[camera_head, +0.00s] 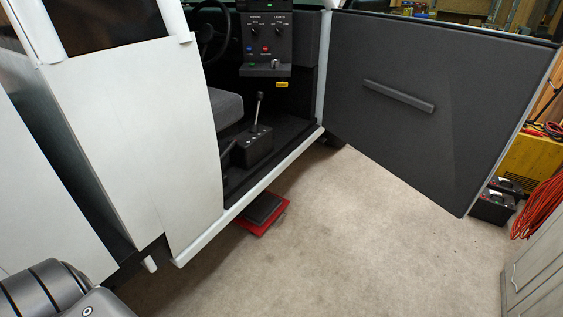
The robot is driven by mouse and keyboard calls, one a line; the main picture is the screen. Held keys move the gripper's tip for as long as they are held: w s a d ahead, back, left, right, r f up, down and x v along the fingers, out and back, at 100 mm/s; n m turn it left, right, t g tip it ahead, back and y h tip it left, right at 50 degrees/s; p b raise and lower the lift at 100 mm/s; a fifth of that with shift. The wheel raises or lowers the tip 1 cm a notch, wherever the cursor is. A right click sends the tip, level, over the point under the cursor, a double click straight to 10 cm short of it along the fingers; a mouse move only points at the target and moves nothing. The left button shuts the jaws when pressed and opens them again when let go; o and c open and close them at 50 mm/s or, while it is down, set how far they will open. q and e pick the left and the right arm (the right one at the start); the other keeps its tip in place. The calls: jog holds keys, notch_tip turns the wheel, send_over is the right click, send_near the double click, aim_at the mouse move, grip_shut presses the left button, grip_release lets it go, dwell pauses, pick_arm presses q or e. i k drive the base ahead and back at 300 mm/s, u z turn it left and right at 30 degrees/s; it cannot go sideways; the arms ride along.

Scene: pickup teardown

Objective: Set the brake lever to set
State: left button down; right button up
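Inside the open cab of a white pickup, an upright lever (257,107) with a dark knob rises from a black box (251,148) on the floor beside the seat. A thin dark bar (228,148) lies at the box's left side, partly hidden by the body panel. I cannot tell which of these is the brake lever or read any setting mark. Neither of my grippers shows; only a dark rounded part of my own body is at the bottom left.
The dark door (400,120) stands wide open on the right. A control panel (266,42) with knobs and buttons is above the lever, near a steering wheel (213,35) and grey seat (226,106). The front floor is clear.

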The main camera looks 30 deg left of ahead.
aim_at(223, 154)
jog(key=z, duration=0.65)
jog(key=i, duration=1.55)
jog(key=u, duration=0.5)
jog(key=i, duration=0.95)
jog(key=u, duration=1.25)
jog(key=i, duration=0.55)
jog(key=u, duration=0.55)
